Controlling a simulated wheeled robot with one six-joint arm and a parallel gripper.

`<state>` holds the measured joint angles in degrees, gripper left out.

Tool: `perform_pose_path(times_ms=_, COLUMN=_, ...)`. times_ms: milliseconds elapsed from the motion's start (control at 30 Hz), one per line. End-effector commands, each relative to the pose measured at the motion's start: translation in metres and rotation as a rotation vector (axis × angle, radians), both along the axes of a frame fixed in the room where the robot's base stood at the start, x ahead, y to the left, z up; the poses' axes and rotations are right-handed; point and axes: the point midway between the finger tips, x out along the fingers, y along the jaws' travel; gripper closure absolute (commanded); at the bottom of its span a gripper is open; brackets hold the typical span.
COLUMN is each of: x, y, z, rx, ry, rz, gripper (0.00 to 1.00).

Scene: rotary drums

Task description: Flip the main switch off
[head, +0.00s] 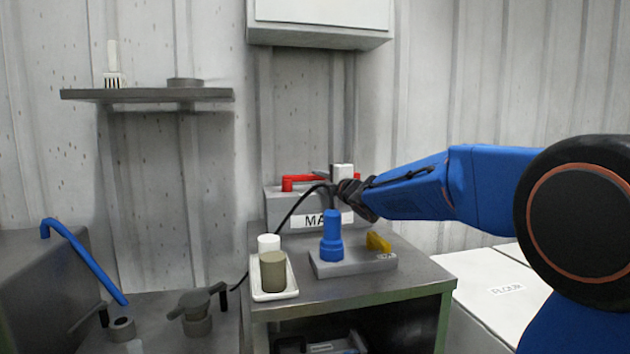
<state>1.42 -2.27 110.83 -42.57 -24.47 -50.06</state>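The main switch is a grey box (277,207) at the back of the metal cabinet top, with a white label (314,221) of which only "MA" reads clearly. A red lever (301,180) lies along its upper left, roughly level. My gripper (338,190) comes in from the right on the blue arm and is at the box's upper right, near the lever's right end. It is dark and small here, and I cannot tell whether it touches the lever or how its fingers stand. A white block (342,172) shows just above it.
In front of the box, a grey base (355,263) carries a blue upright knob (332,238) and a yellow piece (377,242). A white tray (273,296) holds two cylinders at left. A black cable (282,222) runs down left. A shelf (150,95) and a wall box (320,36) are above.

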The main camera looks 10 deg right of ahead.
Motion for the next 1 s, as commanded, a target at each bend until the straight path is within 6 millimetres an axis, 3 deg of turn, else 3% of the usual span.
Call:
perform_pose_path(times_ms=600, x=-0.105, y=-0.029, z=0.000, rx=-0.002, ry=-0.001, rz=-0.001, gripper=0.75)
perform_pose_path(times_ms=800, x=-0.126, y=-0.034, z=0.000, rx=-0.001, ry=-0.001, rz=-0.001, gripper=0.75)
perform_pose_path(times_ms=1000, x=-0.134, y=-0.036, z=0.000, rx=-0.001, ry=0.000, rz=-0.001, gripper=0.75)
